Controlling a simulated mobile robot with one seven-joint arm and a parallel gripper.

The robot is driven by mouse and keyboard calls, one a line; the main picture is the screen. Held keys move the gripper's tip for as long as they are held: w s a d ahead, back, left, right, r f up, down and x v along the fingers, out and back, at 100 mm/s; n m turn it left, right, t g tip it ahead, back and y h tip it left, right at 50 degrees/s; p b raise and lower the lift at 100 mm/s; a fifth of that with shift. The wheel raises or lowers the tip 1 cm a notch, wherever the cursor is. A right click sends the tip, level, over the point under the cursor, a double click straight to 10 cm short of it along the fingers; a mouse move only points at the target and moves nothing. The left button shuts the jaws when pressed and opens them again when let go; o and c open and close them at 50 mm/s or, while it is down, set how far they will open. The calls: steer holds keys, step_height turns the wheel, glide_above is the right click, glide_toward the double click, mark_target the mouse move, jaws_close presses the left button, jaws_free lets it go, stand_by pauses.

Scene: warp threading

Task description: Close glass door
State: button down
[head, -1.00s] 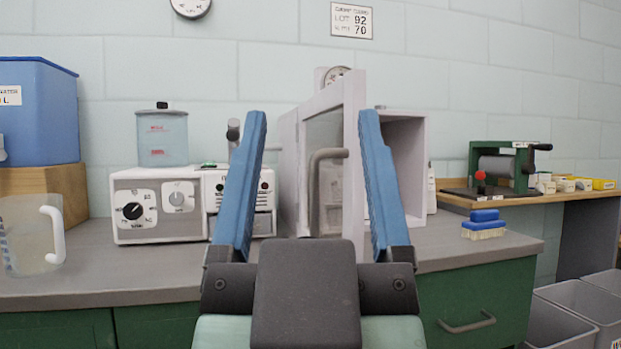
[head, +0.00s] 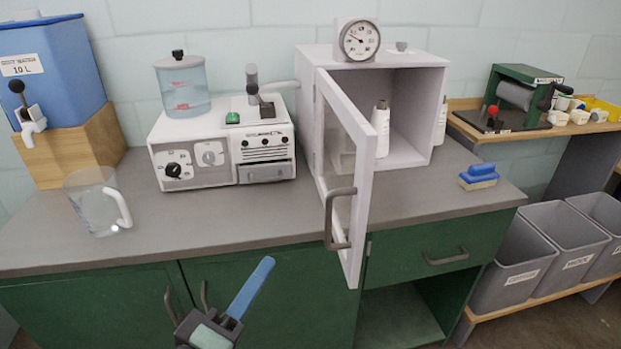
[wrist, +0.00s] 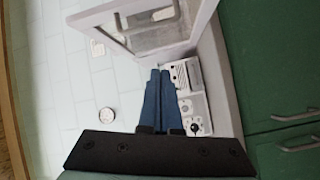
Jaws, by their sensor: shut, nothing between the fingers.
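The glass door (head: 362,218) is a pale-framed pane on the white cabinet (head: 437,100). It stands open, hinged at the cabinet's left side and swung out past the counter's front edge. Its grey bar handle (head: 336,222) faces left.
A white machine (head: 222,148), a clear jug (head: 95,203) and a blue water tank (head: 50,75) stand left on the counter (head: 240,218). A blue brush (head: 479,176) lies right. A lower compartment (head: 400,318) is open.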

steer(key=w+d+r+n+p, duration=0.1)
steer(key=w+d+n+p, duration=0.2)
steer(key=w+d+p, duration=0.2)
steer(key=shift+w+d+h+p, duration=0.35)
steer(key=shift+w+d, duration=0.25)
steer(key=shift+w, duration=0.6)
steer(key=shift+r, duration=0.1)
